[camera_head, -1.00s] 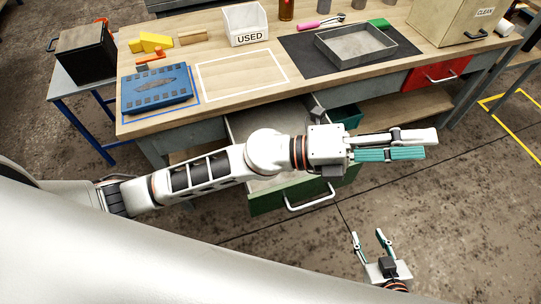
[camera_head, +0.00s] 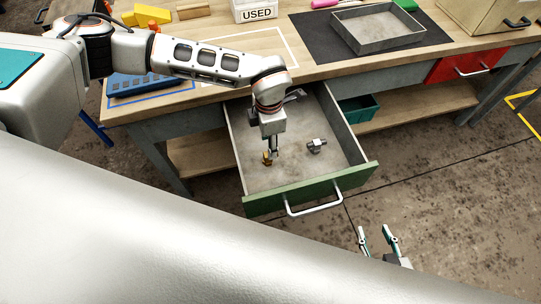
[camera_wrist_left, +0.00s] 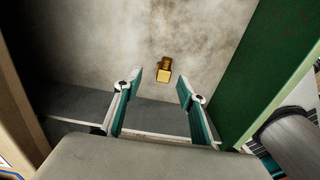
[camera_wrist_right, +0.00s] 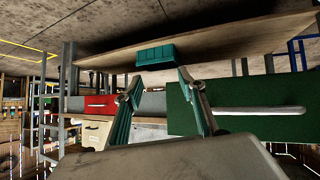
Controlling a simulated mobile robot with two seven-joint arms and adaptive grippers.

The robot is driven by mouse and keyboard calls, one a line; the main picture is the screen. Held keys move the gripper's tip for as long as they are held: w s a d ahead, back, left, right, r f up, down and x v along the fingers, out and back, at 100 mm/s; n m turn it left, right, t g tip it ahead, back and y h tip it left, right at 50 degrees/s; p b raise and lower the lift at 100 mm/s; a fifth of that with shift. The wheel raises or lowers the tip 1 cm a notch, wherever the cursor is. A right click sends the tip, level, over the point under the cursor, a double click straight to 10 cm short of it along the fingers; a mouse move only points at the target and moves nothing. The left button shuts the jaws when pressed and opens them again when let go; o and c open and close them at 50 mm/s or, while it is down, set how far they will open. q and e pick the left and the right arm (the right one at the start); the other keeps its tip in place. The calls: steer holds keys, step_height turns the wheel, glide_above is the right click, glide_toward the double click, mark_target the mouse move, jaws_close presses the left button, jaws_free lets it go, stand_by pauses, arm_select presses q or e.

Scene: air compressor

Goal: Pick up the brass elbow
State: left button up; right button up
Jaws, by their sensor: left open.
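The brass elbow (camera_head: 267,158) is a small golden fitting on the floor of the open green-fronted drawer (camera_head: 311,188). It also shows in the left wrist view (camera_wrist_left: 164,69), apart from my fingers and just beyond the gap between them. My left gripper (camera_head: 273,152) points down into the drawer above the elbow. In the left wrist view the left gripper (camera_wrist_left: 157,88) is open and empty. My right gripper (camera_head: 377,238) is at the lower right of the head view, away from the drawer. Its fingers are apart with nothing between them in the right wrist view (camera_wrist_right: 154,83).
A grey metal fitting (camera_head: 316,146) lies in the drawer to the right of the elbow. The drawer walls and green front stand around the left gripper. On the workbench are a grey tray (camera_head: 378,47) on a dark mat and a white USED bin (camera_head: 256,10). A teal bin (camera_head: 358,108) sits below.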

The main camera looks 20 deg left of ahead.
arm_select(q)
steer(key=f, duration=0.4)
steer(key=s+f+b, duration=0.1)
steer(key=f, duration=0.1)
steer(key=shift+d, duration=0.1)
steer(key=shift+f, duration=0.45)
steer(key=shift+r, duration=0.1)
jaws_close()
